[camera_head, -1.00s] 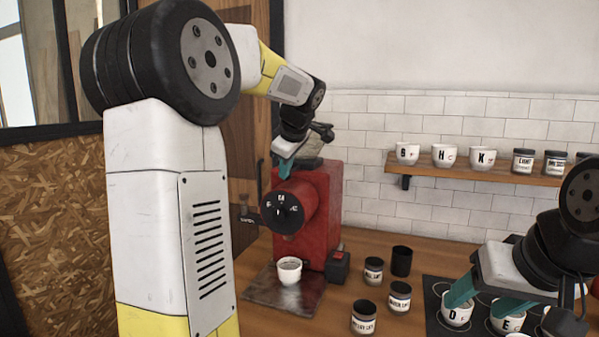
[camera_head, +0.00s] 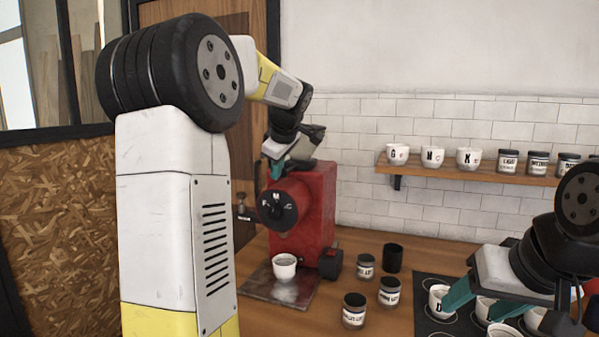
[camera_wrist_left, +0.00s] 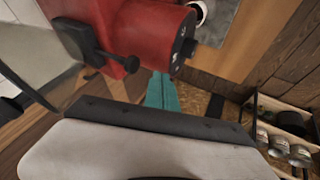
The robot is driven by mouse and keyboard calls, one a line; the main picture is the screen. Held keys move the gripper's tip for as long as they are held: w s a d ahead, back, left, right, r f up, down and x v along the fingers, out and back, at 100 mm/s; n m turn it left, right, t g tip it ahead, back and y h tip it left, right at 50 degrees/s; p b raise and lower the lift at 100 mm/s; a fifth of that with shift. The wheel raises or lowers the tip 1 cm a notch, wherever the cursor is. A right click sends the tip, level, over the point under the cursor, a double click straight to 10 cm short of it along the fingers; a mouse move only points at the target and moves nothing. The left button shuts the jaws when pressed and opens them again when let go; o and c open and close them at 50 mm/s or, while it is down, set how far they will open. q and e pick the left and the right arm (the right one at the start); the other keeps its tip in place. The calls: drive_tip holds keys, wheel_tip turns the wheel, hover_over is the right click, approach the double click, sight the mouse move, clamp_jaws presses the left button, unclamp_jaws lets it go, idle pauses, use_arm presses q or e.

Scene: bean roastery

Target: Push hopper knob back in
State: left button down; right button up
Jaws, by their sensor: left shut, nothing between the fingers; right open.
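The red grinder (camera_head: 318,212) stands on the counter, its round black dial (camera_head: 277,205) facing front. In the left wrist view the grinder (camera_wrist_left: 150,30) is at the top. The black hopper knob (camera_wrist_left: 131,64) sticks out on a short rod from a black collar below the clear hopper (camera_wrist_left: 40,45). In the head view I cannot make the knob out behind my gripper. My left gripper (camera_head: 277,170) is shut and empty above the dial. In the wrist view its teal fingertips (camera_wrist_left: 162,92) are beside the knob, apparently apart from it. My right gripper (camera_head: 488,302) is open over the cup mat.
A white cup (camera_head: 285,266) stands on a metal tray (camera_head: 262,290) under the grinder. Several jars (camera_head: 354,310) and a black cup (camera_head: 392,257) stand to the right. Lettered cups sit on a dark mat (camera_head: 432,322). A wall shelf (camera_head: 440,172) holds cups and jars.

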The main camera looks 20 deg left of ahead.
use_arm(q)
drive_tip(key=v, duration=1)
